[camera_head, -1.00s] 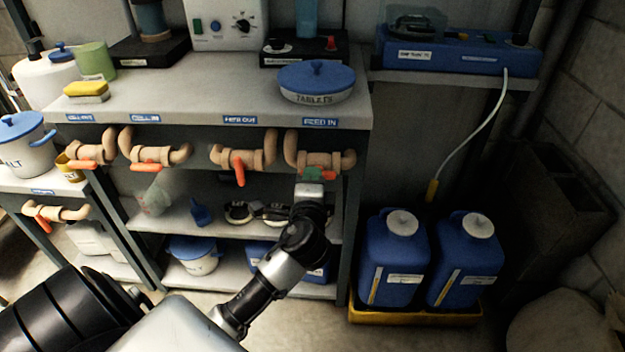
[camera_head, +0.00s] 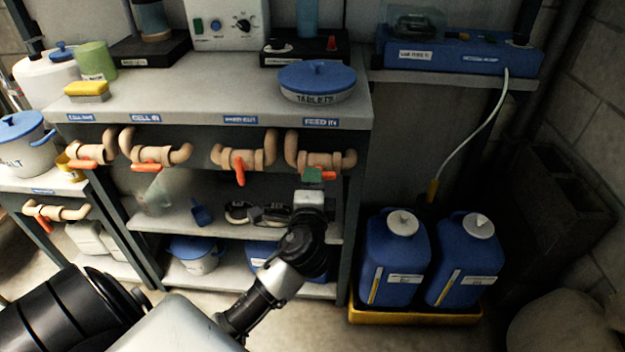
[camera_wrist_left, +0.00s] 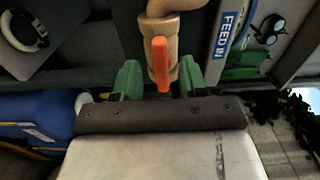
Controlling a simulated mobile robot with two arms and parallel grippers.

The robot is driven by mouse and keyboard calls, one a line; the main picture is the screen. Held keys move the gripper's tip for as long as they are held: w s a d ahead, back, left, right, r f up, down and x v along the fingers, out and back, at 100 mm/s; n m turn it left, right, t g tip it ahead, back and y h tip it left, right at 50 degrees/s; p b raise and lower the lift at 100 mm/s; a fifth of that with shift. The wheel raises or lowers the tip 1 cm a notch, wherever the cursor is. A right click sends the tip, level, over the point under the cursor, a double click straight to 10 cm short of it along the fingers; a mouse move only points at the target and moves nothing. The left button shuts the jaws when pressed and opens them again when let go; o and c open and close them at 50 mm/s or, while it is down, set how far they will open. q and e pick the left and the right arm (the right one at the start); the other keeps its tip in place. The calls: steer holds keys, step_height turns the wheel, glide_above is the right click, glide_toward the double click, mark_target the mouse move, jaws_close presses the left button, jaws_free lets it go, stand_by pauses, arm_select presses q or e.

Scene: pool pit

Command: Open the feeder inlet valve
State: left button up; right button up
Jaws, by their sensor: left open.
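The feeder inlet valve (camera_head: 320,160) is a tan pipe fitting under the shelf edge, below the FEED IN label (camera_head: 320,122). Its orange handle (camera_head: 328,174) lies along the pipe, partly hidden by my gripper. My left gripper (camera_head: 312,176), with green fingers, is just below and in front of the valve. In the left wrist view the orange handle (camera_wrist_left: 160,64) appears between the two open green fingers of the left gripper (camera_wrist_left: 160,82), with gaps on both sides. The fingers are not closed on it. My right gripper is not in view.
A neighbouring valve (camera_head: 240,160) has its orange handle pointing down; another valve (camera_head: 150,155) is further left. The lower shelf (camera_head: 170,225) holds a blue scoop and dark round items. Blue jugs (camera_head: 393,260) stand in a yellow tray (camera_head: 415,316) at right.

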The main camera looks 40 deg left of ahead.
arm_select(q)
steer(key=v, duration=0.9)
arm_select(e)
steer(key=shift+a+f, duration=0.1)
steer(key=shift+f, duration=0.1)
arm_select(q)
steer(key=shift+s+d, duration=0.1)
steer(key=shift+d, duration=0.05)
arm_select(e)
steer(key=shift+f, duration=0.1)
